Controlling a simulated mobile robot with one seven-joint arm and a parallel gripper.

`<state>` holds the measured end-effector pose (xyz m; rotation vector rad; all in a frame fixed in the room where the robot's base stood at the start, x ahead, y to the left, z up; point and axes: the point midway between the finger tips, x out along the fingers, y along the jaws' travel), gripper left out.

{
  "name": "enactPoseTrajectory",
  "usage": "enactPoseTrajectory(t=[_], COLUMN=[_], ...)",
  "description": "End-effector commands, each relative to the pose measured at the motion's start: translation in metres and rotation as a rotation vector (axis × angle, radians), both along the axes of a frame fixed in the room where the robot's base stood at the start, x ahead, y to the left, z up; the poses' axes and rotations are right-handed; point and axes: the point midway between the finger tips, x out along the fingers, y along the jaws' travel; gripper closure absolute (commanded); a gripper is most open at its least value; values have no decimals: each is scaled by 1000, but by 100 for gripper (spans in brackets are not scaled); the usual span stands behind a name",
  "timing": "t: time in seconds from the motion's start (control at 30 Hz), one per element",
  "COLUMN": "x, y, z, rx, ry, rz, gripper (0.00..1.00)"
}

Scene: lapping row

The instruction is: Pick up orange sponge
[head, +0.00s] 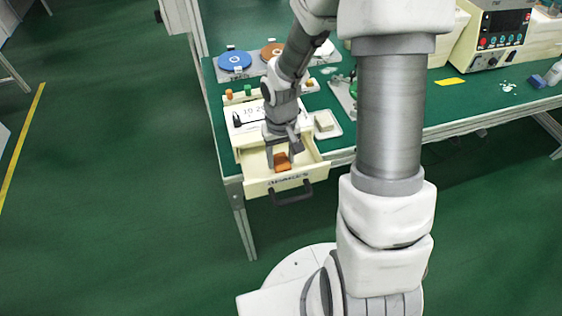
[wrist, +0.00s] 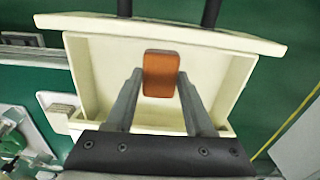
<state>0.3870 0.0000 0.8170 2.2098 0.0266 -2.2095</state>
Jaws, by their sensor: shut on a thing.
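The orange sponge (head: 282,162) is a small block at the open drawer of the cream box in the head view. In the wrist view the sponge (wrist: 161,74) sits between the two fingertips, over the drawer's inside. My gripper (head: 284,158) reaches down into the drawer and is shut on the sponge. In the wrist view my gripper (wrist: 160,82) has one finger on each side of it. I cannot tell whether the sponge touches the drawer floor.
The open drawer (head: 255,186) has cream walls and a dark handle (head: 291,195) at its front. A white tray (head: 336,130) with a pale block lies right of the box. Blue (head: 235,60) and brown discs stand behind. The green table (head: 440,115) continues right.

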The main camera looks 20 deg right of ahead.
Motion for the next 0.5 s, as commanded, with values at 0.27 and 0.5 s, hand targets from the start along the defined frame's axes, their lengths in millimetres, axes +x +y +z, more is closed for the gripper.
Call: enactPoseTrajectory(t=[0.27,0.5], x=[0,-1], y=[0,-4], z=[10,48], rx=[0,-2], ry=[-1,-3], rz=[-2,-3], gripper=[98,98])
